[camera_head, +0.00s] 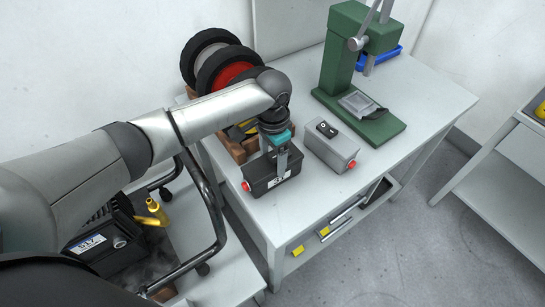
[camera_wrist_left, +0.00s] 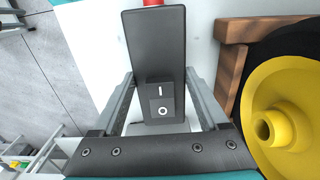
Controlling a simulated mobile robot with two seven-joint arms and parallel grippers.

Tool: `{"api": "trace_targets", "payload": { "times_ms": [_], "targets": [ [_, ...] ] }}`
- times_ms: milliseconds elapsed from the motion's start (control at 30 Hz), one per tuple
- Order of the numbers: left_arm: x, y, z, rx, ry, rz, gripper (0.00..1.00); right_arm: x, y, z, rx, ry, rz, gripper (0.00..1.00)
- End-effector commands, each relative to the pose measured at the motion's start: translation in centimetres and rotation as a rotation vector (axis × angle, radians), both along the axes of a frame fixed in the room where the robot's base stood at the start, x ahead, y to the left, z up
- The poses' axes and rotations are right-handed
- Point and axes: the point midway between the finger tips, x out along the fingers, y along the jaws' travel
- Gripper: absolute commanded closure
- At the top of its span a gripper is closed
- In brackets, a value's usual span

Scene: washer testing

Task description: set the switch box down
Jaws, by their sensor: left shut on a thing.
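The black switch box (camera_head: 262,174) has a white label and a red button on its end. It is over the left part of the white table, upright; I cannot tell whether its underside touches the tabletop. In the left wrist view its black top (camera_wrist_left: 155,45) carries a rocker switch marked I and O. My left gripper (camera_head: 281,158) comes down from above and is shut on the box, one finger on each side, also seen in the left wrist view (camera_wrist_left: 160,90). My right gripper is not in view.
A grey switch box (camera_head: 325,148) stands just right on the white table (camera_head: 300,205). A wooden rack with spools (camera_head: 215,60) is close behind left; a yellow spool (camera_wrist_left: 285,100) shows nearby. A green press (camera_head: 345,60) stands at the back. The table's front edge is near.

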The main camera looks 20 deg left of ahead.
Motion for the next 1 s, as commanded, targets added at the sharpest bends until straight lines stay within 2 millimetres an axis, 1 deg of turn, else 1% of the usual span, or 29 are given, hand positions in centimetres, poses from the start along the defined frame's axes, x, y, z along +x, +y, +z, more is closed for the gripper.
{"api": "trace_targets", "payload": {
  "times_ms": [67, 100, 300, 533, 667, 767, 1000],
  "targets": [
    [0.0, 0.0, -0.1, -0.001, -0.001, 0.001, 1.00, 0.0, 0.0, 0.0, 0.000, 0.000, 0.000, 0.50],
    [0.0, 0.0, -0.3, -0.001, 0.001, 0.001, 0.22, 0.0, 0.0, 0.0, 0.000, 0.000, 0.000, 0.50],
    [0.0, 0.0, -0.2, 0.000, 0.000, 0.001, 0.00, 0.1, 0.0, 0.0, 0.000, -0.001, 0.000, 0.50],
    [0.0, 0.0, -0.2, 0.000, 0.000, 0.001, 0.00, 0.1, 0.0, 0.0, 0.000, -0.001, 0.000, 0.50],
    [0.1, 0.0, 0.8, 0.000, -0.002, 0.000, 0.00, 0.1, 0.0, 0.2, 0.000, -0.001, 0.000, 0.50],
    [0.2, 0.0, 2.5, -0.002, -0.004, 0.001, 0.00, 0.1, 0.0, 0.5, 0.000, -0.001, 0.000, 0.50],
    [0.1, 0.0, 7.7, -0.002, -0.003, 0.000, 0.00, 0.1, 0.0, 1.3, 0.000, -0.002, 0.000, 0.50]
  ]
}}
